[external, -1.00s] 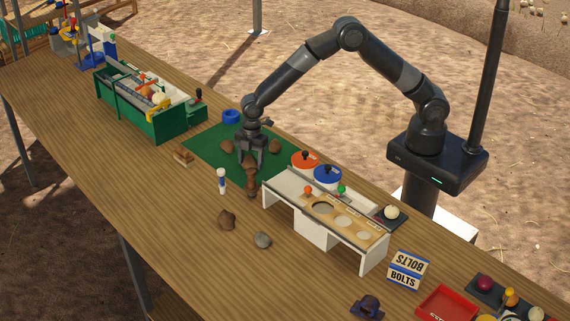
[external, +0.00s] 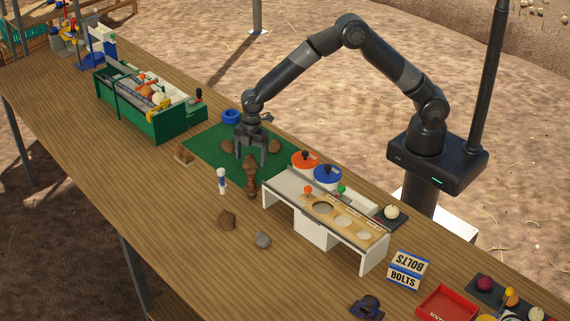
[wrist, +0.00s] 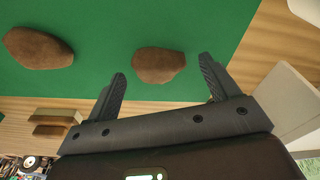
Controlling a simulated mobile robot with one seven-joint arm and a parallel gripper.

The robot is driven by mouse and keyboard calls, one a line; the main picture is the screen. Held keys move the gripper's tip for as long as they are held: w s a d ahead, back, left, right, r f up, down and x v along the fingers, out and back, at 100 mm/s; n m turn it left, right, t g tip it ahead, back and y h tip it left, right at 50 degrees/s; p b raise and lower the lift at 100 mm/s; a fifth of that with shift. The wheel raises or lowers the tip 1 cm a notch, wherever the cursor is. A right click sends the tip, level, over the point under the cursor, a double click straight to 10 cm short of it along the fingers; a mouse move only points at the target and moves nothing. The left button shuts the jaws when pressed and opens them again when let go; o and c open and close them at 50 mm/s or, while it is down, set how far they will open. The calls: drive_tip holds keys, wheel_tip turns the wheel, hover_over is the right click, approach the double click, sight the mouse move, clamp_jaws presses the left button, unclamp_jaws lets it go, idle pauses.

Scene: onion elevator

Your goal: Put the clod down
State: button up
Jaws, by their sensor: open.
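A brown clod (external: 250,161) lies on the green mat (external: 205,147) just below my gripper (external: 251,160). In the wrist view this clod (wrist: 158,65) shows between and beyond the two spread fingertips (wrist: 163,70), with green mat around it. My gripper is open and holds nothing. Another clod (external: 227,147) lies on the mat to the left of the gripper, and one more (external: 275,146) lies to its right. A second clod (wrist: 38,47) also shows at the upper left of the wrist view.
An upright brown piece (external: 252,188) stands by the mat's front edge, close to the gripper. A green machine (external: 150,110) is at left. A white bottle (external: 222,181) stands in front on open tabletop.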

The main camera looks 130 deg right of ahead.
sight(253, 158)
wheel_tip(253, 158, up, 10)
drive_tip(key=s, duration=0.1)
drive_tip(key=s+a+r+m+t+h, duration=0.1)
drive_tip(key=s+a+r, duration=0.4)
drive_tip(key=a+r, duration=0.5)
drive_tip(key=s+a+r+m+t, duration=0.1)
drive_tip(key=s+a+r, duration=0.45)
drive_tip(key=a, duration=0.85)
drive_tip(key=s+a+m+t, duration=0.1)
drive_tip(key=s+a, duration=0.5)
drive_tip(key=s, duration=0.3)
drive_tip(key=s+a+r+m+t, duration=0.1)
drive_tip(key=s+a, duration=0.6)
drive_tip(key=s, duration=0.2)
drive_tip(key=shift+s+y, duration=0.3)
drive_tip(key=shift+o, duration=0.2)
